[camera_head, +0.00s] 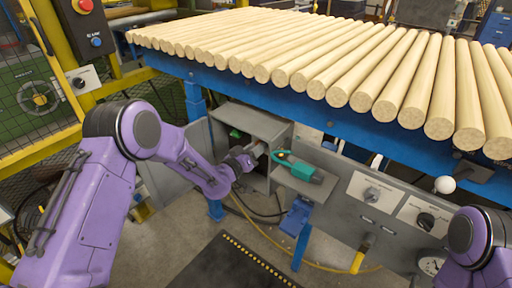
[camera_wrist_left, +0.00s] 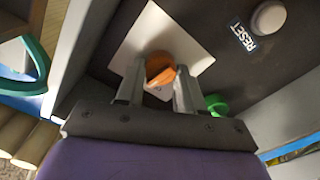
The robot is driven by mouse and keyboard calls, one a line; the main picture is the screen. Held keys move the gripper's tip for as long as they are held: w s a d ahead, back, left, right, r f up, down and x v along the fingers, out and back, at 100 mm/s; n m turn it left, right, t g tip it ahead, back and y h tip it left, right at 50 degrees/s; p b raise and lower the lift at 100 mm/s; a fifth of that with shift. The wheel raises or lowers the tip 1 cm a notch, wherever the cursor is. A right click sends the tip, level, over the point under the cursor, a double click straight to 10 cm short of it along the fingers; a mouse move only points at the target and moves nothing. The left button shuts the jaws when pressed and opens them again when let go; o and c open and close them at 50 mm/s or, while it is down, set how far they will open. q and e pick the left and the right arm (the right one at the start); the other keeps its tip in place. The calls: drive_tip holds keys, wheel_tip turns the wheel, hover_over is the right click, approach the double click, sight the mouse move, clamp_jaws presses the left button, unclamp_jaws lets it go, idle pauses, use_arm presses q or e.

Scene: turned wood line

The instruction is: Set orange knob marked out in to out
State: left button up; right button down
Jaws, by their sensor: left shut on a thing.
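The orange knob (camera_wrist_left: 160,68) sits on a white square plate (camera_wrist_left: 152,32) on a dark panel in the left wrist view. My left gripper (camera_wrist_left: 160,86) is shut on the knob, with one finger on each side of it. In the head view my left gripper (camera_head: 250,158) reaches into an open grey box (camera_head: 262,124) under the table. The knob is mostly hidden there by the gripper. I cannot read the plate's out and in marks. My right arm shows at the lower right of the head view, but its gripper is out of view.
A grey RESET button (camera_wrist_left: 268,18) and a green part (camera_wrist_left: 216,103) are near the knob. A teal-handled tool (camera_head: 300,168) lies on a shelf beside the box. Wooden rods (camera_head: 300,55) lie on the blue table above. A grey panel (camera_head: 372,193) with dials stands right.

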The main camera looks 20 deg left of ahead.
use_arm(q)
drive_tip(key=n, duration=0.7)
drive_tip(key=shift+f+n+p, duration=0.1)
drive_tip(key=shift+n+p, duration=0.2)
drive_tip(key=shift+n, duration=0.4)
drive_tip(key=o, duration=1)
drive_tip(key=shift+o, duration=0.2)
drive_tip(key=v, duration=1)
drive_tip(key=shift+s, duration=0.3)
drive_tip(key=shift+a, duration=0.15)
